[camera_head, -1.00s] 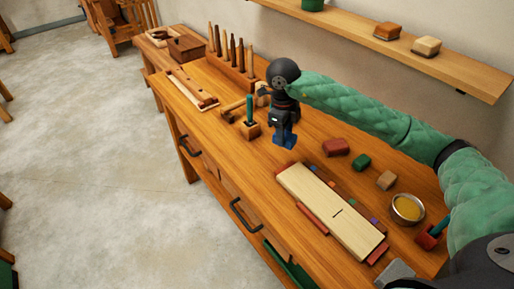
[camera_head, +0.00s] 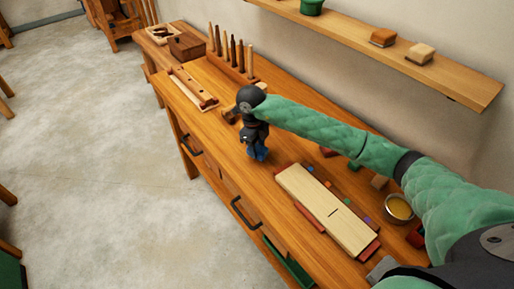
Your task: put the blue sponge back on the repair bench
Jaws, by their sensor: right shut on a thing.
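The blue sponge (camera_head: 259,155) is in my right gripper (camera_head: 256,146), which points down over the wooden repair bench (camera_head: 215,125). The gripper is shut on the sponge and hides its upper part. The sponge is low over the bench, left of the pale board; I cannot tell whether it touches the top. My right arm reaches in from the right across the bench. My left gripper is not in view.
A pale board (camera_head: 323,210) with small coloured pieces lies right of the sponge. A metal bowl (camera_head: 398,208) and several blocks stand near my arm. A tool rack (camera_head: 230,68) and a slotted wooden piece (camera_head: 193,88) are farther back. A shelf (camera_head: 380,45) hangs above.

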